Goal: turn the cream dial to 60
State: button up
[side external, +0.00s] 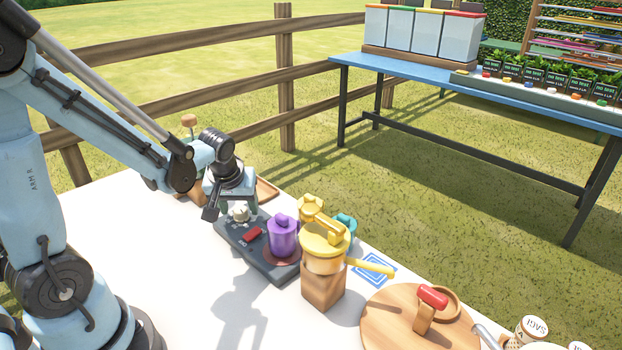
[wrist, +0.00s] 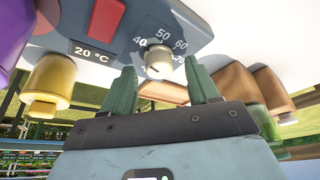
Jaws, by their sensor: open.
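The cream dial (side external: 240,212) sits on a dark grey control panel (side external: 232,233), just under my gripper (side external: 230,200) in the side view. In the wrist view the cream dial (wrist: 158,62) has the numbers 40, 50, 60 and 70 printed round it. Its exact pointer setting is too small to read surely. My gripper (wrist: 160,84) is open, with one green finger to each side of the dial in the picture. Whether the fingers touch the dial I cannot tell. A display (wrist: 91,52) on the panel reads 20 °C.
A red switch (side external: 252,233) and a purple pot (side external: 283,240) are on the panel. A yellow pot (side external: 325,262) on a wooden block stands close to its right. A round wooden board (side external: 385,320) lies further right. The white table (side external: 180,290) is clear in front.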

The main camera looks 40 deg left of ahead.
jog(key=shift+w+a+f, duration=0.1)
jog(key=shift+f, duration=0.3)
jog(key=shift+c, duration=0.2)
jog(key=c, duration=1)
jog(key=shift+o, duration=0.2)
